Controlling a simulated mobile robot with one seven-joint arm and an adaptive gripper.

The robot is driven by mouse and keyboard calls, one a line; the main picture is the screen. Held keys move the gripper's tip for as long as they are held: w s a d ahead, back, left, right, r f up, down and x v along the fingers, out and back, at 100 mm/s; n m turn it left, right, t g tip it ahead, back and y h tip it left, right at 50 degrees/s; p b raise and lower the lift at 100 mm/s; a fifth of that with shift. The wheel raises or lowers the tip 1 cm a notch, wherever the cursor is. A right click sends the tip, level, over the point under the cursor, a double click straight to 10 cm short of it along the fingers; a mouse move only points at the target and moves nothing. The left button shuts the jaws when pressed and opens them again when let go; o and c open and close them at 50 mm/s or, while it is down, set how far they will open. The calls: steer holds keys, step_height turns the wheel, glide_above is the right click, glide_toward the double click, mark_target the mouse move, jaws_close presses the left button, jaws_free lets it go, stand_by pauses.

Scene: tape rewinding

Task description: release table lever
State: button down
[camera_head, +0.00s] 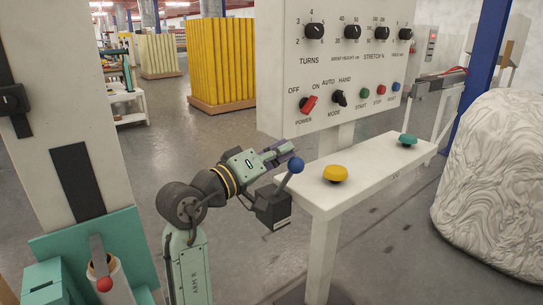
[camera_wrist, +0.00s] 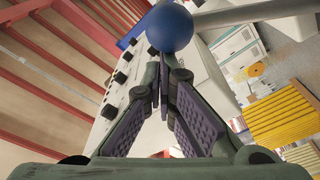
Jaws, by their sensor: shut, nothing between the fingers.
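The table lever is a grey rod with a blue ball knob (camera_head: 296,164) on a black box (camera_head: 272,207) fixed at the near left end of the white table (camera_head: 325,202). The rod leans up and to the right. My gripper (camera_head: 287,152) is at the lever's top, beside the blue knob. In the wrist view, the blue knob (camera_wrist: 169,27) is large, right at the tips of my gripper (camera_wrist: 164,62). The fingers are shut with nothing between them. I cannot tell whether the tips touch the knob.
A yellow button (camera_head: 335,173) and a green button (camera_head: 408,139) sit on the white table. Behind it stands a control panel (camera_head: 350,60) with knobs and switches. A white wrapped bulk (camera_head: 495,185) is at right. A red-knobbed lever (camera_head: 104,284) is at lower left.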

steer(key=s+d+f+m+h+b, duration=0.1)
steer(key=s+d+f+m+b, duration=0.3)
steer(key=s+f+m+b, duration=0.1)
steer(key=shift+s+d+m+g+b, duration=0.15)
steer(key=shift+s+m+g+b, duration=0.3)
steer(key=shift+m+b, duration=0.7)
steer(key=shift+s+f+n, duration=0.1)
steer(key=shift+n, duration=0.15)
steer(key=shift+d, duration=0.1)
